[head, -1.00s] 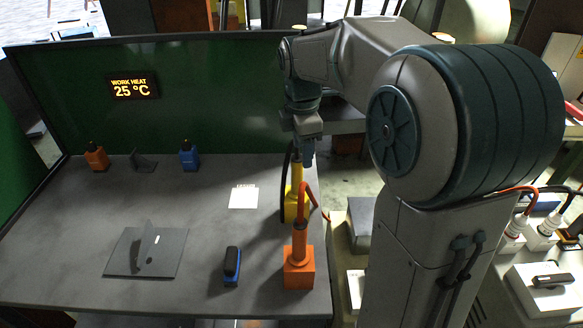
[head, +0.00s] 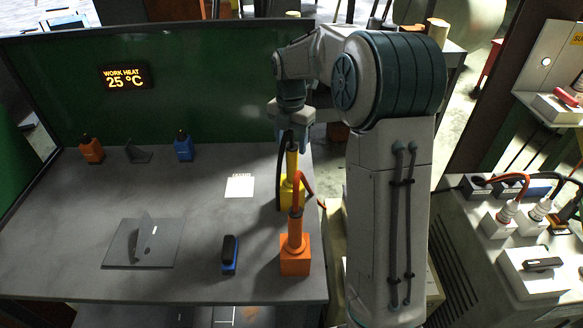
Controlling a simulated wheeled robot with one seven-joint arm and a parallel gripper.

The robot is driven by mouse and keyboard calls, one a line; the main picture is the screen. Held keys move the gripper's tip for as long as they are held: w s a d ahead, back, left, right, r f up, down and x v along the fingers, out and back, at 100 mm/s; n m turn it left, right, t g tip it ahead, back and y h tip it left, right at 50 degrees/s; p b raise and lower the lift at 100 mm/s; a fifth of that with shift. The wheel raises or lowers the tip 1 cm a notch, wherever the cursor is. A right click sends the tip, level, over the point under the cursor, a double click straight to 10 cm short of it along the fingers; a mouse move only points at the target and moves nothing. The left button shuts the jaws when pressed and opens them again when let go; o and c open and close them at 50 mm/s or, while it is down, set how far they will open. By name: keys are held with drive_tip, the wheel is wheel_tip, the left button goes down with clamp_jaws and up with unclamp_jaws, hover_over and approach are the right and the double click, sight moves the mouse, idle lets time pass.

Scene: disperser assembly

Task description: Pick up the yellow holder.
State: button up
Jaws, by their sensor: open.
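The yellow holder (head: 286,196) stands upright near the right edge of the grey workbench. Its lower part is partly hidden behind the orange holder with the curved orange hose. My gripper (head: 296,138) is at the top of the yellow holder, fingers pointing down. The fingers are small and partly overlapped in this view, so I cannot tell whether they touch the holder or stand around it. My gripper is open.
The orange holder (head: 295,262) stands just in front of the yellow one. A blue-and-black tool (head: 230,254), a white card (head: 240,187) and a grey plate with an upright fin (head: 165,250) lie on the bench (head: 70,220).

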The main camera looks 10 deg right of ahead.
sight(292, 160)
drive_tip(key=f, duration=0.3)
drive_tip(key=s+f, duration=0.1)
drive_tip(key=f, duration=0.1)
drive_tip(key=shift+f+p, duration=0.35)
drive_tip(key=shift+f, duration=0.45)
drive_tip(key=c, duration=1)
